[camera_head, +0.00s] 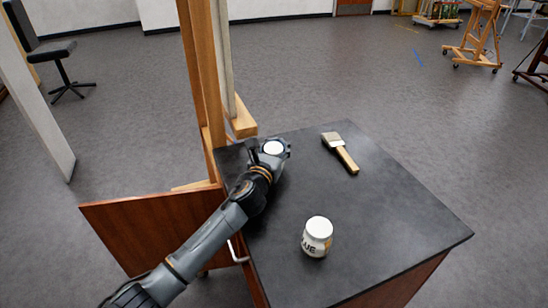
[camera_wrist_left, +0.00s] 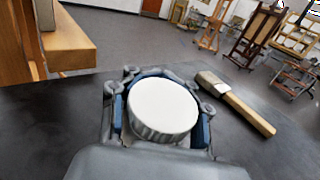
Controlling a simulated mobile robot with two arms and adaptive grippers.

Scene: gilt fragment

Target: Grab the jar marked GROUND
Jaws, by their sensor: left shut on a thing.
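My left gripper (camera_head: 277,148) is at the far left part of the dark tabletop (camera_head: 385,215). It is shut on a jar with a white lid (camera_head: 273,147); the lid fills the middle of the left wrist view (camera_wrist_left: 163,106) between the two fingers. The held jar's label is hidden, so I cannot read its marking. A second white-lidded jar (camera_head: 317,237) stands upright near the front of the table, apart from the gripper. Its label is partly visible and seems to end in "UE". My right gripper is not in view.
A brush with a wooden handle (camera_head: 341,152) lies on the table to the right of the left gripper. A wooden easel (camera_head: 205,85) stands close behind the table's left edge. The right part of the tabletop is clear.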

